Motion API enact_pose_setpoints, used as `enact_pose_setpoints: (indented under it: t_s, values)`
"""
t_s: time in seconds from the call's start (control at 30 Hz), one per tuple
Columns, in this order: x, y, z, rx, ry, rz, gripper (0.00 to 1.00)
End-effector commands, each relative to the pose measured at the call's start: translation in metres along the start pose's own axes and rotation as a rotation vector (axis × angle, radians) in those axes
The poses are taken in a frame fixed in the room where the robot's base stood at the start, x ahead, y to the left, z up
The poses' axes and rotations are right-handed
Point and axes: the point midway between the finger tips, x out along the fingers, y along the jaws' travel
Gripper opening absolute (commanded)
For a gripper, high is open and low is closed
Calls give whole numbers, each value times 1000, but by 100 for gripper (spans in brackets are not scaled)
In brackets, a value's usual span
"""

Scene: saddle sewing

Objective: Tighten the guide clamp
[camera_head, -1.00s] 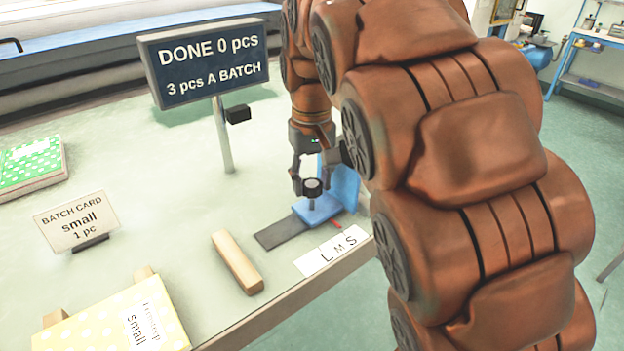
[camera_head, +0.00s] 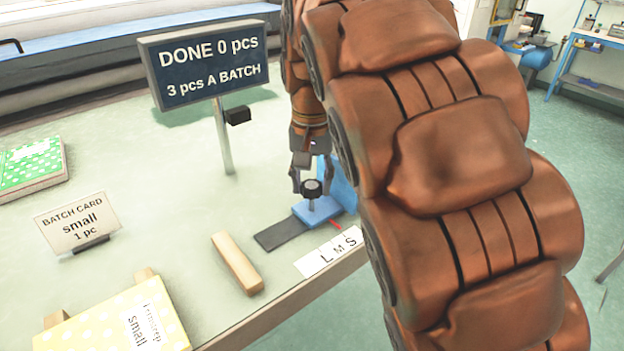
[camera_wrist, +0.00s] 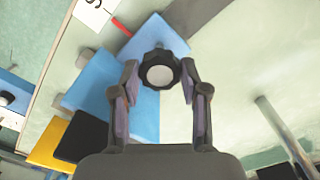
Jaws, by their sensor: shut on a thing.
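The guide clamp is a blue block (camera_head: 318,212) with a black round knob (camera_head: 312,187) on top. It sits on a dark grey strip (camera_head: 280,234) near the table's front edge. My gripper (camera_head: 311,184) reaches down over it from behind. In the wrist view the knob (camera_wrist: 159,70), with a pale centre, lies between the two fingertips of my gripper (camera_wrist: 160,75), which is shut on it. A red pointer (camera_head: 335,224) beside the block points towards the size card (camera_head: 330,252) marked L, M, S, near the S end. A taller blue part (camera_head: 343,185) stands behind the block, partly hidden by my arm.
A sign on a post (camera_head: 226,140) reads "DONE 0 pcs". The batch card (camera_head: 76,221) reads "small 1 pc". A wooden bar (camera_head: 237,263) lies left of the strip. A yellow dotted piece (camera_head: 112,318) is at front left, a green one (camera_head: 30,165) at far left.

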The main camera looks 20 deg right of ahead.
Motion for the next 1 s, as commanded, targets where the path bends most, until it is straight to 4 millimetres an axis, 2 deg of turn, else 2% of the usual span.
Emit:
enact_pose_setpoints:
  t_s: [0.23, 0.27, 0.5, 0.83, 1.0]
  values:
    - [0, 0, 0, -1, 2, -1, 10]
    - [0, 0, 0, -1, 2, -1, 47]
    - [0, 0, 0, -1, 1, -1, 70]
    - [-1, 0, 0, -1, 1, 0, 70]
    - [-8, 0, -1, -2, 2, -1, 70]
